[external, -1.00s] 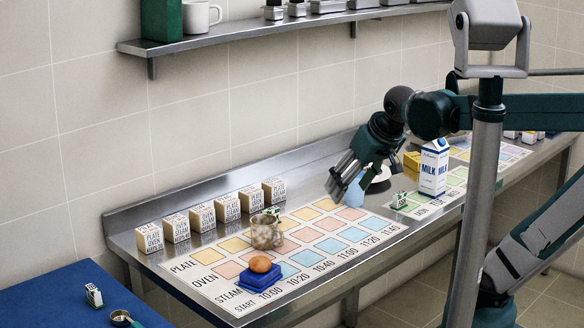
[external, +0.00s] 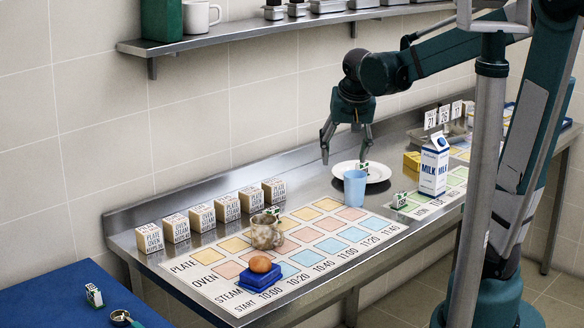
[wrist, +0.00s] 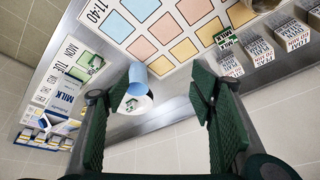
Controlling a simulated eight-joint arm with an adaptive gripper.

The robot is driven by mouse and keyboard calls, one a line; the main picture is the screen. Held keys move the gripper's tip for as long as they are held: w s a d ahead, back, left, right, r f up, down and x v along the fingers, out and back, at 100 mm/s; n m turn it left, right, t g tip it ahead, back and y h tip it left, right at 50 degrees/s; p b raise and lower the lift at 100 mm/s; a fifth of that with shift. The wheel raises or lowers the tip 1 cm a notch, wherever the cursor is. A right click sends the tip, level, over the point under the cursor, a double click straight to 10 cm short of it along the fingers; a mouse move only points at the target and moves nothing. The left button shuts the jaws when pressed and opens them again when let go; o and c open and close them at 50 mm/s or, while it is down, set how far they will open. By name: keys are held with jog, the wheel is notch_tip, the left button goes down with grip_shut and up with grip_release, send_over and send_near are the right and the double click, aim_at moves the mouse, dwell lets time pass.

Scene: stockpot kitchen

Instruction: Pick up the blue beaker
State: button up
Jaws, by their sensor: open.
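In the wrist view the beaker (wrist: 138,75) shows between the fingers, nearer the left one, with the plate (wrist: 128,103) partly hidden. My gripper (external: 345,158) is open and empty, above the counter behind and slightly left of the beaker, pointing down. In the wrist view my gripper's two green fingers (wrist: 165,95) are spread wide.
A milk carton (external: 433,168) and a yellow block (external: 412,161) stand right of the plate. Several labelled boxes (external: 228,208) line the wall side. A glass jar (external: 266,232) and an egg on a blue stand (external: 258,275) sit on the chart. A shelf (external: 270,27) hangs above.

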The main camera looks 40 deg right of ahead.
jog(key=w+d+f+m+g+h+p, duration=0.1)
jog(key=w+d+m+g+p, duration=0.1)
jog(key=w+d+m+p, duration=0.5)
jog(key=m+g+p, duration=0.2)
send_near(354, 172)
jog(key=shift+h, duration=0.5)
jog(key=shift+s+f, duration=0.45)
jog(key=shift+f, duration=0.85)
jog(key=shift+s+f, duration=0.4)
jog(key=shift+f, duration=0.95)
jog(key=shift+s+f, duration=0.45)
jog(key=shift+f, duration=0.85)
jog(key=shift+x, duration=1.25)
jog(key=shift+x, duration=2.65)
jog(key=shift+w, duration=0.2)
